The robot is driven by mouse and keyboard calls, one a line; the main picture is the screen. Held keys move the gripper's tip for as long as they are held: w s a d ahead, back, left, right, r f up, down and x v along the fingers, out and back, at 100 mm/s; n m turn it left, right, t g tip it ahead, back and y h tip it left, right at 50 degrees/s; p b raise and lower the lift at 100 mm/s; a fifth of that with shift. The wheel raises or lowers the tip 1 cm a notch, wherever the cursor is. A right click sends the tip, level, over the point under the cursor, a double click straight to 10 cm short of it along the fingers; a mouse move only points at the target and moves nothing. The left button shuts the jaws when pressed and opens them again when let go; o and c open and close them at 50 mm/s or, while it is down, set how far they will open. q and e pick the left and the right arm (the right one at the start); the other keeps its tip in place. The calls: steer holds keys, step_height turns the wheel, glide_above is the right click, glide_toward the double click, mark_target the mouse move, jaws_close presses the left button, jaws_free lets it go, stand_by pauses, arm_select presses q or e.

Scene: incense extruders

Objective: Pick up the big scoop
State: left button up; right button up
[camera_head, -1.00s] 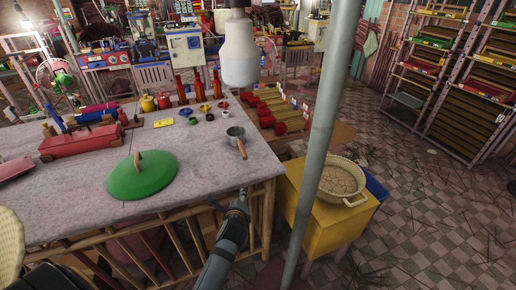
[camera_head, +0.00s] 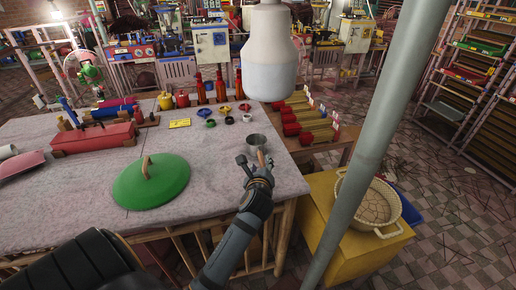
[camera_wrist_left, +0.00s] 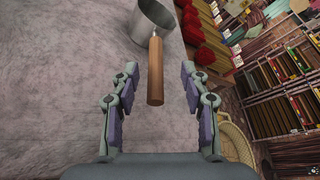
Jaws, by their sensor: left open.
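The big scoop is a grey metal cup (camera_head: 256,142) with a wooden handle, on the grey table (camera_head: 105,203) near its right edge. In the left wrist view, the cup (camera_wrist_left: 155,18) is at the top, and the brown handle (camera_wrist_left: 156,72) points down toward my left gripper (camera_wrist_left: 158,95). The handle's end lies between the two spread fingers, with gaps on both sides. In the head view, my left gripper (camera_head: 256,166) is at the handle and partly hides it. My left gripper is open and holds nothing. My right gripper is not in view.
A green lid (camera_head: 151,183) lies left of the scoop. Small colored rings (camera_head: 228,120) and red bottles (camera_head: 221,86) stand behind it. A grey pole (camera_head: 362,150) rises at the right, before a yellow stand (camera_head: 335,238) with a woven basket (camera_head: 370,207). A white lamp (camera_head: 270,60) hangs above.

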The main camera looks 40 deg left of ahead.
mark_target(260, 160)
arm_select(q)
steer(key=x, duration=0.2)
steer(key=shift+w+a+f, duration=0.2)
steer(key=shift+w+f, duration=0.05)
steer(key=shift+f, duration=0.05)
steer(key=shift+w+a+f, duration=0.15)
steer(key=shift+w+a, duration=0.3)
steer(key=shift+w, duration=0.15)
steer(key=x, duration=0.3)
steer(key=shift+s+a+f, duration=0.1)
steer(key=shift+s+f, duration=0.05)
steer(key=shift+w+a+f, duration=0.2)
steer(key=shift+w, duration=0.15)
steer(key=shift+s+d+r, duration=0.1)
steer(key=shift+c, duration=0.7)
jaws_close()
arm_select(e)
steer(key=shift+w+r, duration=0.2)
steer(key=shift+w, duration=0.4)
